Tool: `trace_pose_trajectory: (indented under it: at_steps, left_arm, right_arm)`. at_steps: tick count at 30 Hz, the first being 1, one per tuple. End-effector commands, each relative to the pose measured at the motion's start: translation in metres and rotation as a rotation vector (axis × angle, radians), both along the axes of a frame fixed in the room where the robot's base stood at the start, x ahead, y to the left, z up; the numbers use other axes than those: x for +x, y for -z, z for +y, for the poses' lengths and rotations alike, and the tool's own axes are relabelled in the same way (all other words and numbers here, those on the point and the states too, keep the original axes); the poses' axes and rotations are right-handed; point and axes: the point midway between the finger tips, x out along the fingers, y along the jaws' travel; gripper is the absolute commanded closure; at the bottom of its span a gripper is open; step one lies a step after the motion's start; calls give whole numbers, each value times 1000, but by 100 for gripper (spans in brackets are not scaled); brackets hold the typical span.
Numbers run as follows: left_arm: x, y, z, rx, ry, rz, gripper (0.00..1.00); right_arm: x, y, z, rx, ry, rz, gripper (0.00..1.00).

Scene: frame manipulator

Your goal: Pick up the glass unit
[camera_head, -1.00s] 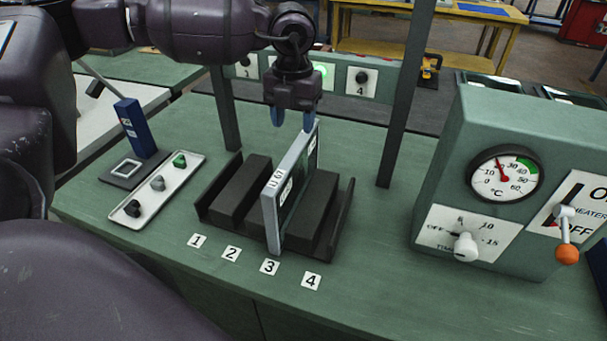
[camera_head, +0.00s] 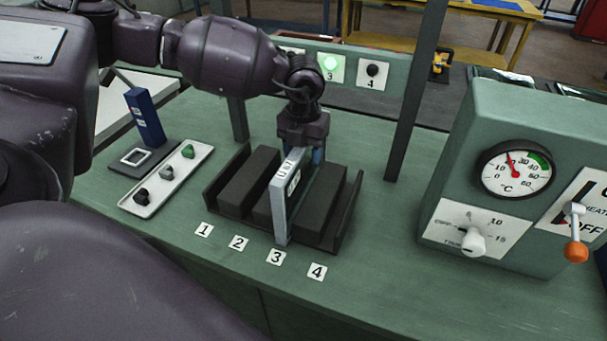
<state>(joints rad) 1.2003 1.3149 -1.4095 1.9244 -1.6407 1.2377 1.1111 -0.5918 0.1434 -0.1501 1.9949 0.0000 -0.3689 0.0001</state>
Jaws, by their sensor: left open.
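The glass unit (camera_head: 281,211) is a thin grey-framed panel standing upright in the black slotted rack (camera_head: 349,217), in line with the number 3 label. Lettering shows on its near edge. My left gripper (camera_head: 303,155) points down at the upper far part of the unit. Its blue fingers are open, on either side of the top edge; one finger is mostly hidden behind the panel, and I cannot tell whether they touch it. My right gripper is not in view.
A white tray (camera_head: 144,210) with three small knobs and a blue post (camera_head: 146,118) stand left of the rack. A green control box (camera_head: 444,182) with a dial and levers stands right. Dark frame posts (camera_head: 404,120) rise behind the rack.

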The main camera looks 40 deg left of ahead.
Motion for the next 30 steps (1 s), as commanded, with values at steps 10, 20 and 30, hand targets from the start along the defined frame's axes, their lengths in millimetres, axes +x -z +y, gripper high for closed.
trace_pose_trajectory:
  at_steps: [10,20,30]
  left_arm:
    - [0,0,0,0,0,0,70]
    - [0,0,0,0,0,0,100]
    - [0,0,0,0,0,0,100]
  right_arm:
    - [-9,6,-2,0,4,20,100]
    - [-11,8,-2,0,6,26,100]
    - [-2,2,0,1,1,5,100]
